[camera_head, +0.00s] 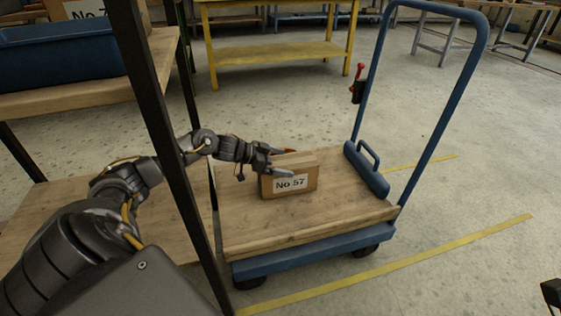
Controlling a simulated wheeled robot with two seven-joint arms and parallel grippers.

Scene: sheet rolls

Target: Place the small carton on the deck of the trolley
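The small carton (302,182), brown with a "No 57" label, stands upright on the wooden deck (318,217) of the blue trolley, near the deck's back left part. It appears to rest on the boards. My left gripper (287,161) reaches in from the left at the carton's top. Its fingers are apart, one at the front face and one by the back edge, with the carton between them. I cannot tell whether they press on it. A dark part at the lower right edge (552,291) looks like my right gripper, mostly cut off.
A dark rack post (168,150) stands in front of my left arm. The rack's upper shelf (70,98) holds a blue bin (60,57). The trolley's blue handle (445,110) rises at the deck's right end. A yellow table (275,52) stands behind. Floor at right is clear.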

